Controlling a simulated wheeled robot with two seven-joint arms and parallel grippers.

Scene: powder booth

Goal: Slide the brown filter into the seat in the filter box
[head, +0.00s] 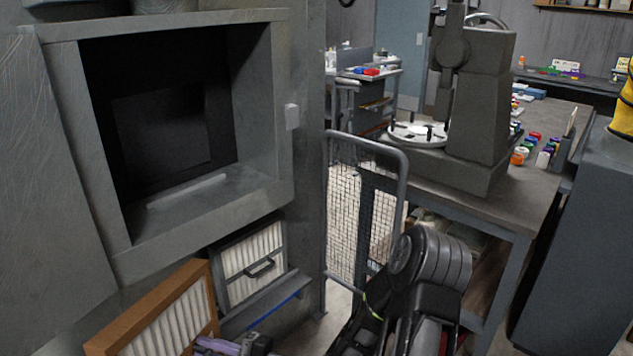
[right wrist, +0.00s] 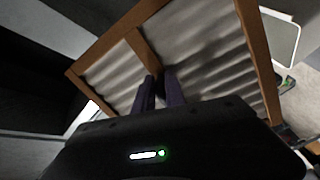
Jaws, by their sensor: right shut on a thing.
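The brown filter (head: 203,283) has a brown frame around pale pleats. It is at the lower left of the head view, tilted and partly cut off by the picture's bottom edge. My right gripper (head: 212,346) is shut on it. In the right wrist view the purple-grey fingers (right wrist: 160,92) close on the middle bar of the filter (right wrist: 137,48). The filter box (head: 262,113) stands open above and beyond the filter. Its dark inside holds a black back panel (head: 165,130) and a pale strip (head: 187,190) along the floor. My left gripper is not in view.
A grey-framed pleated filter with a handle (head: 252,257) stands below the box, behind a grey ledge with a blue strip (head: 278,309). The open box door (head: 55,200) is at the left. A wire mesh panel (head: 345,210) and a workbench (head: 545,130) with a machine are to the right.

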